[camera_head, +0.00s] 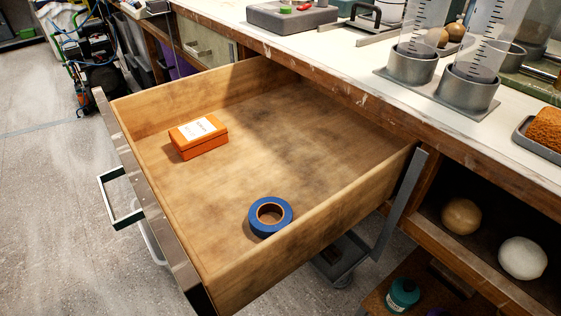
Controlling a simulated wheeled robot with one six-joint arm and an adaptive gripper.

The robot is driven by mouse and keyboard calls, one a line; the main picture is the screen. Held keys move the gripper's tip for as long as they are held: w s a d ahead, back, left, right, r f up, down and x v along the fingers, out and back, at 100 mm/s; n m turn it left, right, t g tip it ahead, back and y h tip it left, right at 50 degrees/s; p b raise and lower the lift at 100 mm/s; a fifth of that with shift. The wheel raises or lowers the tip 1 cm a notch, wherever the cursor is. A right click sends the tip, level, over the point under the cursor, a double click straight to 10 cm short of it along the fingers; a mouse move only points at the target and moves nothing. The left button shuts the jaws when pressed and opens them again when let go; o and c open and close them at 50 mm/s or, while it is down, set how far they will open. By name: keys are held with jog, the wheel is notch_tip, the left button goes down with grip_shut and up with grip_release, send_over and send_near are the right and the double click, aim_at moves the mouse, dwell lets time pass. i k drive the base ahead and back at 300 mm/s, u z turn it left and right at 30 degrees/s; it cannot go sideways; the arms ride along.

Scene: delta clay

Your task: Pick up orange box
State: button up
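An orange box (198,138) with a white label on its lid lies flat in an open wooden drawer (290,125). It sits on the drawer's floor in the left part, near the drawer's front panel. The whole top and two sides of the box show, and nothing covers it. My gripper is not in the head camera view.
A blue tape roll (270,216) lies in the drawer near its near side wall. The drawer front has a metal handle (121,198). The white countertop (330,45) overhangs the drawer's back and carries cylinders (475,65) and tools. The drawer's middle is clear.

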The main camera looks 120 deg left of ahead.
aim_at(193, 138)
jog(key=i, duration=0.65)
jog(key=u, duration=5.25)
jog(key=i, duration=0.3)
jog(key=z, duration=0.65)
